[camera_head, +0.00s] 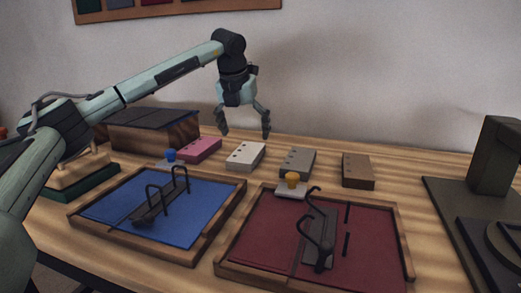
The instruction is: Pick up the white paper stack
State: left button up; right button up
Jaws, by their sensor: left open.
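The white paper stack (246,156) is a small pale block with dark dots on its face. It lies toward the back of the wooden table, between a pink stack (199,150) and a grey stack (297,162). My left gripper (244,134) is open and empty, pointing down. Its fingertips appear just above and behind the white stack in the picture; the exact distance is hard to tell. My right gripper is not in view.
A brown stack (358,171) sits to the right. In front lie a blue tray (110,207) and a red tray (260,228), each with black metal fittings. A wooden box (150,135) stands left, and a dark machine (480,215) stands right. A wall is behind.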

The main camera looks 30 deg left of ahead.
aim_at(247, 152)
pick_arm(q)
jog(key=shift+w+f, duration=0.15)
jog(key=shift+f, duration=0.15)
jog(key=shift+a+f, duration=0.1)
jog(key=shift+f, duration=0.3)
jog(key=x, duration=0.5)
jog(key=shift+w+a+f, duration=0.15)
jog(key=shift+a, duration=0.25)
jog(key=shift+w+f, duration=0.15)
jog(key=shift+f, duration=0.15)
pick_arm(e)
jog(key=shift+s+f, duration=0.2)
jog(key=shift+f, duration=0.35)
